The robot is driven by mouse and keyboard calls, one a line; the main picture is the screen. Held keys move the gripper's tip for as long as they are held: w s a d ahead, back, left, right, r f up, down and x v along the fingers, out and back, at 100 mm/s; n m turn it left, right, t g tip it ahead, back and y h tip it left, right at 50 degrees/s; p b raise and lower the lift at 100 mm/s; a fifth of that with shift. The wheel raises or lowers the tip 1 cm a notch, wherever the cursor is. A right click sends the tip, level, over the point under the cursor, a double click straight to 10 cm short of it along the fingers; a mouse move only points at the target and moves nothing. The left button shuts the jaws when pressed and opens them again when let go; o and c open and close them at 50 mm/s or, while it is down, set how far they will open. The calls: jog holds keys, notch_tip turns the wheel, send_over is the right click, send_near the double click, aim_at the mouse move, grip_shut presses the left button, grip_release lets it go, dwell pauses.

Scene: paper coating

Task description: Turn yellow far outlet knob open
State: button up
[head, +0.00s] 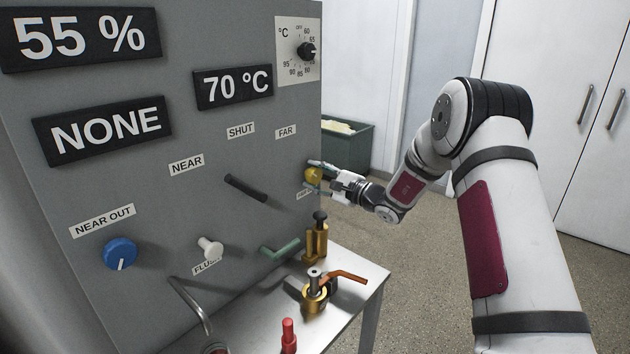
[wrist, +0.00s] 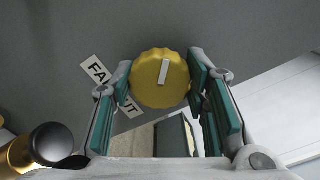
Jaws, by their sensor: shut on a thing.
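The yellow far outlet knob (head: 313,174) is on the right edge of the grey panel, above a partly covered label. In the wrist view the round yellow knob (wrist: 160,78) has a white pointer mark, tilted slightly from upright in that picture. My gripper (wrist: 160,82) has its two teal-padded fingers on either side of the knob, closed on its rim. In the head view my gripper (head: 325,178) reaches the knob from the right. The label (wrist: 110,88) beside the knob is partly hidden by a finger.
A blue near outlet knob (head: 120,253), a black lever (head: 246,188) and a white flush knob (head: 210,246) are on the panel (head: 150,215). Brass valves (head: 316,240) stand at the table (head: 350,300) below my gripper. A dark green bin (head: 346,146) is behind.

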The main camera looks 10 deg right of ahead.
jog(key=n+b, duration=0.1)
jog(key=n, duration=0.1)
jog(key=n+b, duration=0.3)
jog(key=b, duration=0.1)
jog(key=shift+f+n, duration=0.25)
jog(key=shift+n, duration=0.15)
jog(key=n+b, duration=0.4)
jog(key=b, duration=0.3)
jog(key=n+b, duration=0.2)
jog(key=b, duration=0.3)
jog(key=n+b, duration=0.1)
jog(key=b, duration=0.4)
jog(key=shift+a+f+n, duration=0.1)
jog(key=shift+f+n, duration=0.1)
jog(key=shift+n, duration=0.2)
jog(key=n+b, duration=0.3)
jog(key=b, duration=0.7)
jog(key=shift+n, duration=0.3)
jog(key=n+b, duration=0.2)
jog(key=b, duration=0.3)
jog(key=shift+r, duration=0.1)
jog(key=shift+n, duration=0.3)
jog(key=shift+r+n+b, duration=0.2)
jog(key=shift+n+b, duration=0.2)
jog(key=shift+b, duration=0.5)
